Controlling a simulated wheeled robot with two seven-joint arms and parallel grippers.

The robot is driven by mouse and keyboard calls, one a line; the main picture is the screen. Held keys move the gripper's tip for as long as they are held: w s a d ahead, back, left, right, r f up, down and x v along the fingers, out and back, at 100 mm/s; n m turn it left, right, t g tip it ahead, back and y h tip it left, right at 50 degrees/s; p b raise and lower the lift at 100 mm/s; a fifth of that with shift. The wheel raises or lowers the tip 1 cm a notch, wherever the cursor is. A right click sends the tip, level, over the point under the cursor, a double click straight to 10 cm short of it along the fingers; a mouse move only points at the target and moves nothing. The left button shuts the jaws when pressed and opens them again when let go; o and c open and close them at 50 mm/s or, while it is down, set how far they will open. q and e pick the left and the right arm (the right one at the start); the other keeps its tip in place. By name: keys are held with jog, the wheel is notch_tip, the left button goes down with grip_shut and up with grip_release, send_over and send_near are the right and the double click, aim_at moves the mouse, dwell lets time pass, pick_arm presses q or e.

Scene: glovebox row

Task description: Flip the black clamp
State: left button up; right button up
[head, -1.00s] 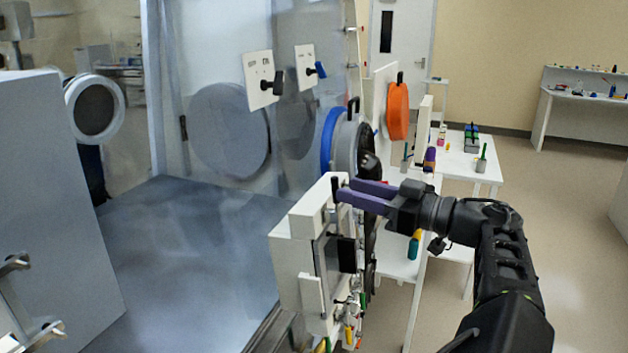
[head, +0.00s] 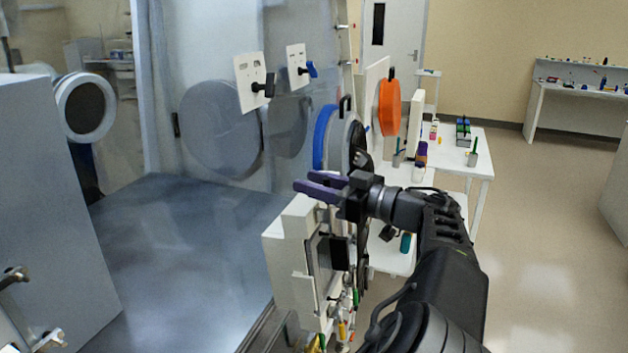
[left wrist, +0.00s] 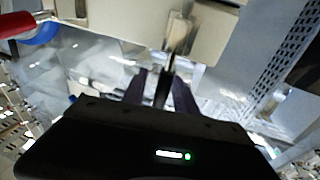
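My left gripper (head: 302,181), with two purple fingers, is at the top of a white box-like fixture (head: 283,262) in the head view. The fingers are apart. In the left wrist view, a narrow dark upright piece, perhaps the black clamp (left wrist: 166,88), shows between the two fingers (left wrist: 160,92). I cannot tell whether they touch it. In the head view the fingers and wrist cover that spot, so the clamp's position there is hidden. My right gripper is not in view.
A blue-rimmed round door (head: 325,135) and an orange round door (head: 389,107) stand behind the gripper. White plates with a black lever (head: 264,86) and a blue lever (head: 308,70) are on the left. A white table (head: 478,165) stands beyond. Floor is clear at right.

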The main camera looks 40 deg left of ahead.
pick_arm(q)
grip_shut()
dwell(0.3)
dwell(1.1)
